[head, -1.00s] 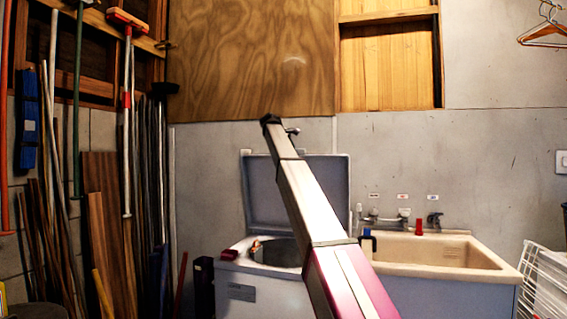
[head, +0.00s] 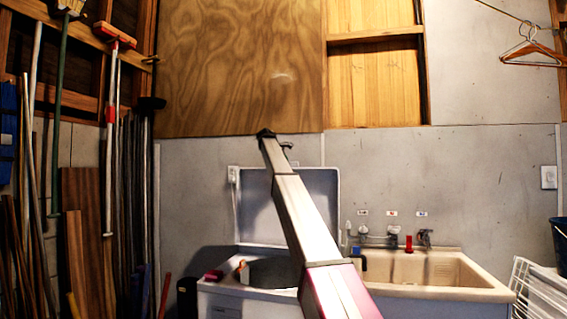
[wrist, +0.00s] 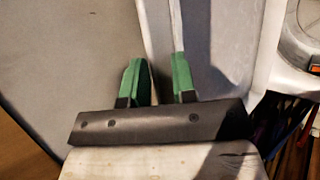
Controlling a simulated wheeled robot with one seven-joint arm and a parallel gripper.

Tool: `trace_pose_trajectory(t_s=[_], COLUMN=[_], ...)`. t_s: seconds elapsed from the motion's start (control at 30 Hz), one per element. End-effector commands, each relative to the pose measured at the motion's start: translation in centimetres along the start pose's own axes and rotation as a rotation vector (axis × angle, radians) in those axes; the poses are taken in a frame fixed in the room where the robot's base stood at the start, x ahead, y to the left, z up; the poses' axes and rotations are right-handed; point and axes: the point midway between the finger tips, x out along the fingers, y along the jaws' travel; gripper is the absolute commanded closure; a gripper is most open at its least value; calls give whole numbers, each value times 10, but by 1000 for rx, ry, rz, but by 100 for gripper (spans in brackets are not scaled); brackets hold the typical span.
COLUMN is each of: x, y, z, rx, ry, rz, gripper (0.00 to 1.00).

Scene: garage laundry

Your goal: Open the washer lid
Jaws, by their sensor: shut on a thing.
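The white top-loading washer (head: 225,303) stands at the bottom centre of the head view, with its dark tub opening (head: 272,273) showing. Its lid (head: 257,210) is raised and stands about upright at the back, near the wall. My arm crosses in front of the lid and hides part of it. In the wrist view my gripper (wrist: 158,68) has its green fingers on either side of the lid's pale edge and is shut on it. The lid's inner face (wrist: 215,45) lies to the right there. The gripper's fingers cannot be made out in the head view.
A beige sink (head: 430,275) with taps adjoins the washer on the right. A white wire rack (head: 540,295) stands farther right. Tools and boards (head: 85,220) lean along the left wall. A red object (head: 214,275) lies on the washer's top left.

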Motion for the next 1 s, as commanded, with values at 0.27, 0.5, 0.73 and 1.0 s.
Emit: trace_pose_trajectory(t_s=[0.27,0.5,0.73,1.0], x=[3,2,-2,-34], y=[-4,-3,-2,-2], z=[-1,0,0,-1], rx=[-2,-1,-1,-1], ry=[-1,-1,0,2], rz=[-9,-5,-4,-2], gripper=[64,64,64,64])
